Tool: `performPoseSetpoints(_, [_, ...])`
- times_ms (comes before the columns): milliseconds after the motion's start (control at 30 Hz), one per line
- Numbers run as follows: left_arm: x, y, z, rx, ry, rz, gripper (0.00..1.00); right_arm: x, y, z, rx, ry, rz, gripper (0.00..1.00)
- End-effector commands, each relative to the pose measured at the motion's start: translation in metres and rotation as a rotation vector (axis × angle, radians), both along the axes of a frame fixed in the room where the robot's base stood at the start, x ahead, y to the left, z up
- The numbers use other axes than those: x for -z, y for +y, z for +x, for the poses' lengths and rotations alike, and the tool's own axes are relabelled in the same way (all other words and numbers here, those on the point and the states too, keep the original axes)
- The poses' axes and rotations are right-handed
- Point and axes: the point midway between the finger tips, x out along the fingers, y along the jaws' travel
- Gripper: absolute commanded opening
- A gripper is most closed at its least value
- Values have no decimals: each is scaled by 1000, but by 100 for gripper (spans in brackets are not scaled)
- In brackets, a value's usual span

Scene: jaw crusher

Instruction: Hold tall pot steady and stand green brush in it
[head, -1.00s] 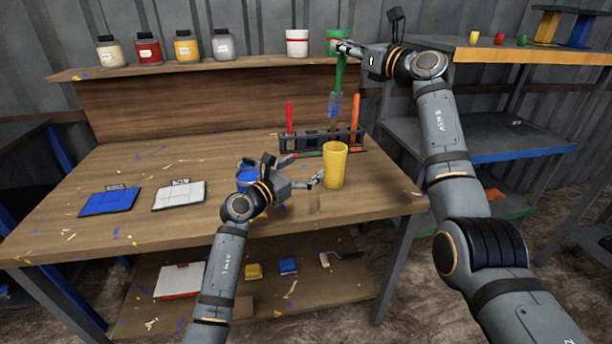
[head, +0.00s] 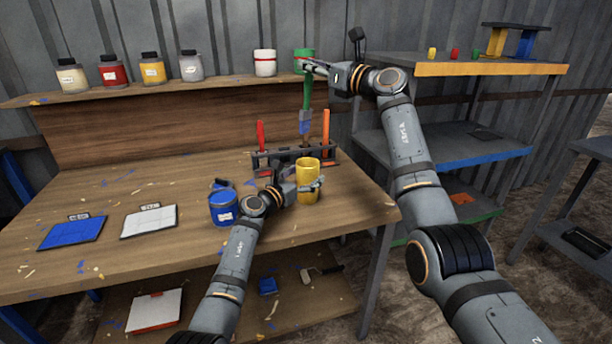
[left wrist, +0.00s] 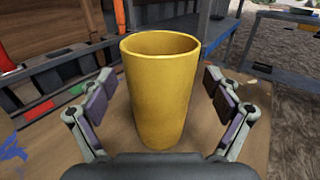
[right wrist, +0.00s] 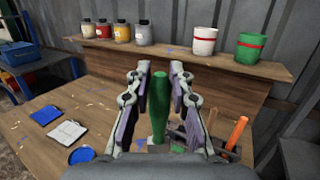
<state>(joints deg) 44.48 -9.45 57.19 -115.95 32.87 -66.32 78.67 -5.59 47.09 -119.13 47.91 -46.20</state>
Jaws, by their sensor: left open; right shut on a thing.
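The tall yellow pot (head: 307,172) stands upright on the workbench, in front of the dark brush rack. My left gripper (head: 312,188) is open, with its fingers on both sides of the pot. In the left wrist view the pot (left wrist: 160,95) stands between the spread fingers (left wrist: 165,112), with gaps on both sides, and its mouth looks empty. My right gripper (head: 308,68) is shut on the green brush (head: 307,92). The brush hangs upright, bristles down, above the rack and pot. In the right wrist view its green handle (right wrist: 160,95) is between the fingers (right wrist: 158,80).
The rack (head: 270,157) holds a red-handled brush (head: 260,135) and an orange-handled one (head: 326,125). A blue can (head: 223,207) stands left of the pot. A back shelf carries several jars, a white pot (head: 264,62) and a green pot (head: 298,54).

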Motion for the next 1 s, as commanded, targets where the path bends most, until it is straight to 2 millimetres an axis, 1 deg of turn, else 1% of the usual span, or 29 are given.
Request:
performPoseSetpoints(133, [0, -4, 5, -1, 0, 1, 90, 0, 0, 0, 0, 0, 0, 0])
performPoseSetpoints(367, [0, -4, 5, -1, 0, 1, 90, 0, 0, 0, 0, 0, 0, 0])
performPoseSetpoints(467, [0, -4, 5, -1, 0, 1, 79, 0, 0, 0, 0, 0, 0, 0])
performPoseSetpoints(833, [0, -3, 5, -1, 0, 1, 29, 0, 0, 0, 0, 0, 0, 0])
performPoseSetpoints(867, [0, -3, 5, -1, 0, 1, 26, 0, 0, 0, 0, 0, 0, 0])
performPoseSetpoints(933, [0, -3, 5, -1, 0, 1, 26, 3, 0, -1, 0, -4, 0, 0])
performPoseSetpoints(1000, [0, -3, 5, -1, 0, 1, 26, 12, -1, -4, 1, -23, -2, 0])
